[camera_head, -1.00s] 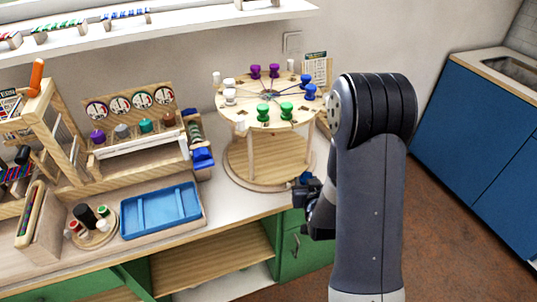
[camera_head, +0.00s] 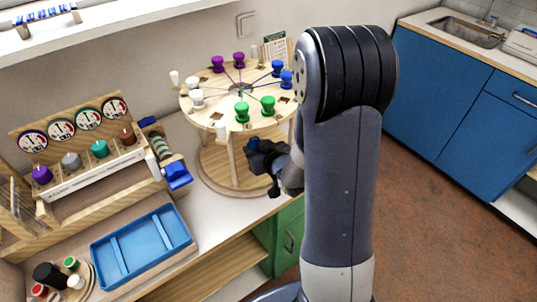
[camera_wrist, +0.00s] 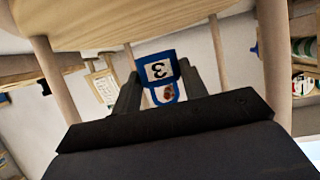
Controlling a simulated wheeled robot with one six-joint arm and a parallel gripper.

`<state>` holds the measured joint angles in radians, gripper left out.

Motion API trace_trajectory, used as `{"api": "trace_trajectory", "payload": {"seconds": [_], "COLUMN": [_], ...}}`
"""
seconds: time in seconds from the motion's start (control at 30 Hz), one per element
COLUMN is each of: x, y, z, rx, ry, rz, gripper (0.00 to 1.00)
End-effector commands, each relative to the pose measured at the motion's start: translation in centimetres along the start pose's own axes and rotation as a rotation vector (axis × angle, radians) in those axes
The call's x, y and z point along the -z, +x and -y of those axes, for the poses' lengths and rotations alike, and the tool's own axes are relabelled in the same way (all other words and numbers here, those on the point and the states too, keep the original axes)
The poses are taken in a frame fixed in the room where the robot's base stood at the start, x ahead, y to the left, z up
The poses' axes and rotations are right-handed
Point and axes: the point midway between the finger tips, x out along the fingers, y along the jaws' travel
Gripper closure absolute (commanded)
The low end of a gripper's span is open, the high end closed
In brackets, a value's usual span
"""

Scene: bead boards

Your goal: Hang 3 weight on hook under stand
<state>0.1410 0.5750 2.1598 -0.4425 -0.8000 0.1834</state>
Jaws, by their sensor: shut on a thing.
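The stand is a round wooden top (camera_head: 215,112) on posts above a round base (camera_head: 205,175). Several bobbins stand around its upper side. My gripper (camera_head: 257,152) is at the stand's front right, just below the level of the top. In the wrist view my gripper (camera_wrist: 158,88) is shut on a blue weight (camera_wrist: 158,69) with a white label reading 3, upside down in that view. The weight shows as a small blue patch in the head view (camera_head: 254,143). The underside of the top (camera_wrist: 110,20) is above it. I cannot make out a hook.
Wooden posts (camera_wrist: 54,80) of the stand rise on both sides in the wrist view. A blue tray (camera_head: 142,247) and a rack with dials (camera_head: 88,118) stand left of the stand. The counter edge lies below my gripper.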

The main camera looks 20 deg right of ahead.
Motion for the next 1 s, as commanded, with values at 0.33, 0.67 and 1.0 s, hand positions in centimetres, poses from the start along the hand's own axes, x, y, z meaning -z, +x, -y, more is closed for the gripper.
{"api": "trace_trajectory", "payload": {"seconds": [0.33, 0.67, 1.0], "x": [0.7, -0.2, 0.0], "y": [-2.7, -5.2, -4.4], "z": [-0.9, -1.6, -1.5], "rx": [0.149, 0.243, 0.253], "ry": [-0.064, -0.101, -0.105], "rz": [-0.006, -0.003, -0.003], "gripper": [0.94, 0.94, 0.94]}}
